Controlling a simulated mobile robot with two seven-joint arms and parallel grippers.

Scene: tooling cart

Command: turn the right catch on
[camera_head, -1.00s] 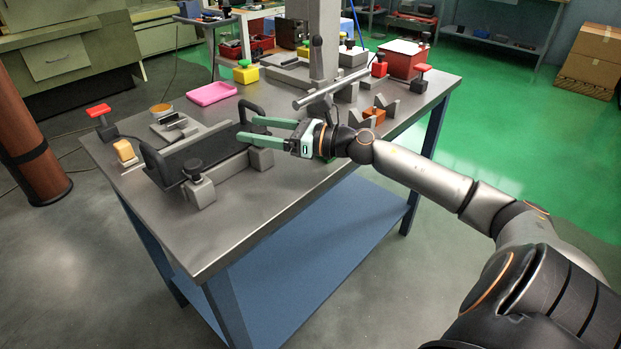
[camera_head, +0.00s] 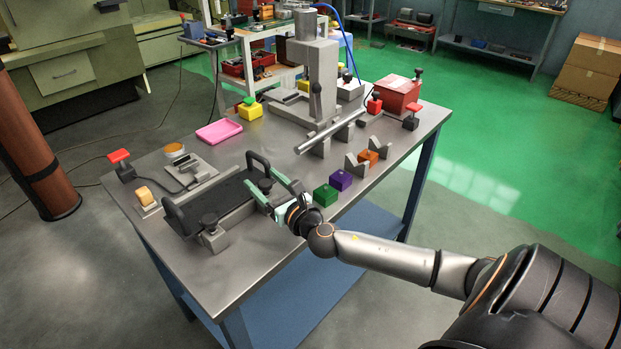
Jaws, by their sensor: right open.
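A dark plate with two raised handles (camera_head: 259,160) lies in a grey fixture (camera_head: 240,212) at the front of the cart top. The left catch (camera_head: 209,221) is a black knob on a grey block near the plate's left end. The right catch (camera_head: 265,185) is a similar black knob near the right end. My right gripper (camera_head: 264,184) is open, with its pale green fingers spread to either side of the right catch's knob. Whether a finger touches it cannot be told. The gripper partly hides the block under this knob. My left gripper is not in view.
Green (camera_head: 325,194), purple (camera_head: 341,179) and orange (camera_head: 367,158) blocks stand right of my gripper, near grey V-blocks. A tall grey press (camera_head: 314,75) stands behind. A pink tray (camera_head: 219,132) and a red-topped switch (camera_head: 120,160) are at the left.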

